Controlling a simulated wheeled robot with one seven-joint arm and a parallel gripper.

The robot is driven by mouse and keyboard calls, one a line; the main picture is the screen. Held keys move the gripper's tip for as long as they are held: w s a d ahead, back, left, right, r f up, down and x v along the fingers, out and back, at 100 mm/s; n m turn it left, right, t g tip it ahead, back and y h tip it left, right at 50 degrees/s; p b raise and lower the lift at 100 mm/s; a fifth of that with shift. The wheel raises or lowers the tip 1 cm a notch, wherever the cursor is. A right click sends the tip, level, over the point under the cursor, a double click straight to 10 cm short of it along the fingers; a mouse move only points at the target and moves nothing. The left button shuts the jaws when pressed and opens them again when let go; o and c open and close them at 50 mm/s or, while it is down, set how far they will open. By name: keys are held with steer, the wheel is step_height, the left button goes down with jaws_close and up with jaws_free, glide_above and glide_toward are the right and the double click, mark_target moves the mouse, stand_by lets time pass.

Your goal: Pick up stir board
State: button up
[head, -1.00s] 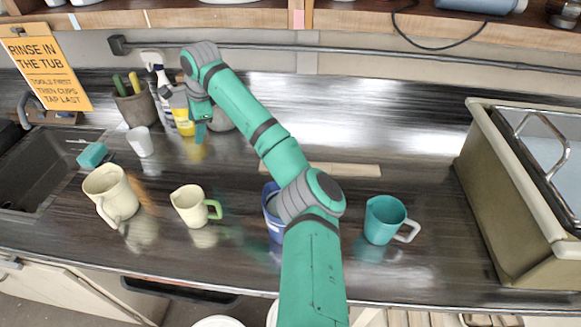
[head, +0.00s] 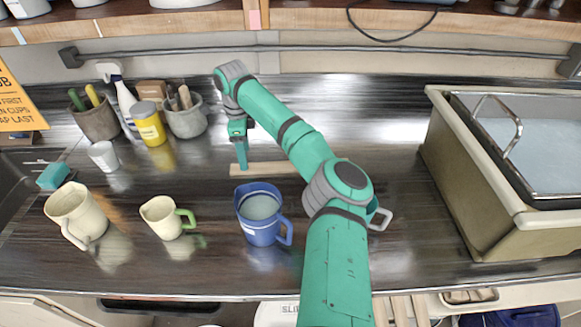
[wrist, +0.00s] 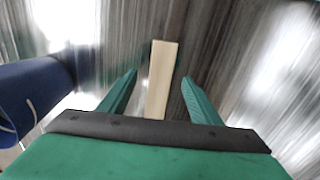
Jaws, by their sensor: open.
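The stir board is a long, flat, pale wooden strip (head: 275,168) lying on the dark counter behind the blue jug. My arm hides its right part in the head view. My gripper (head: 242,166) points down at the board's left end. In the wrist view the board (wrist: 162,75) lies lengthwise between my two open fingers (wrist: 160,88), with bare space on both sides of it. The fingers hold nothing. I cannot tell how high they are above the counter.
A blue jug (head: 260,207) stands in front of the board; it also shows at the left in the wrist view (wrist: 35,95). A cream jug (head: 165,217) and a cream pitcher (head: 75,212) stand left. A grey pot (head: 187,122) stands behind. A large tub (head: 470,190) is right.

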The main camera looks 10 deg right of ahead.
step_height(320, 180, down, 5)
steer(key=shift+w+r, duration=0.1)
steer(key=shift+w, duration=0.05)
steer(key=c, duration=1.4)
